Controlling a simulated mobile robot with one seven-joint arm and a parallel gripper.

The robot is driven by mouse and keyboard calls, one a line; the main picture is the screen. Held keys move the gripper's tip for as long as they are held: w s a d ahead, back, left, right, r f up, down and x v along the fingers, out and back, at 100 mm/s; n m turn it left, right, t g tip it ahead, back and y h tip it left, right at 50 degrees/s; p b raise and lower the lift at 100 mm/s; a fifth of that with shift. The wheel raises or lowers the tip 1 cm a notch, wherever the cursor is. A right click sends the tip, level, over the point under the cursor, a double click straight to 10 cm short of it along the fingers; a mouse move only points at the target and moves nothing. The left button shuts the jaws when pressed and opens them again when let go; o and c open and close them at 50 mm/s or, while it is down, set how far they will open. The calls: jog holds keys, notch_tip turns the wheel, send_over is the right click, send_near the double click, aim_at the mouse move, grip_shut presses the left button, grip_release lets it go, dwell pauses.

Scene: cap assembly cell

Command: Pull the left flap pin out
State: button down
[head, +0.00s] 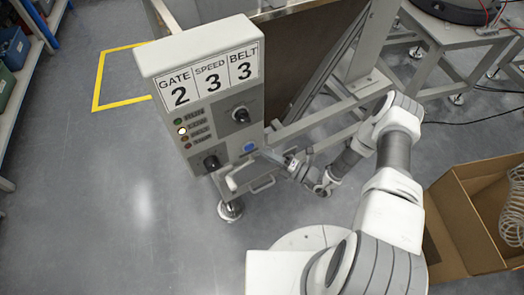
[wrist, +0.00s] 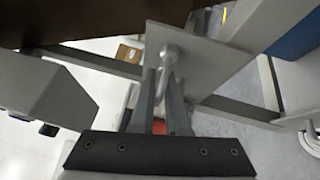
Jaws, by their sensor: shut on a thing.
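A pale metal pin (wrist: 169,62) with a rounded head shows in the wrist view, in front of a grey plate (wrist: 203,52). My gripper (wrist: 160,82) is shut on this pin, with one long grey finger on each side of it. How deep the pin sits, and whether it is still in its hole, I cannot tell. In the head view my gripper (head: 276,158) is beside the lower right of the control cabinet (head: 216,105); the pin is too small to make out there.
Grey frame bars (head: 330,119) and a dark brown panel (head: 303,50) stand close behind my gripper. A handle (head: 263,184) sticks out low on the cabinet. An open cardboard box (head: 470,215) stands at the right.

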jog(key=shift+r, duration=0.3)
dwell(0.4)
jog(key=shift+s+d, duration=0.5)
jog(key=shift+s, duration=0.4)
jog(key=c, duration=1)
grip_release()
jog(key=shift+f, duration=0.1)
jog(key=shift+d, duration=0.1)
jog(key=p+v, duration=0.2)
jog(key=v, duration=1.5)
jog(key=shift+d, duration=0.25)
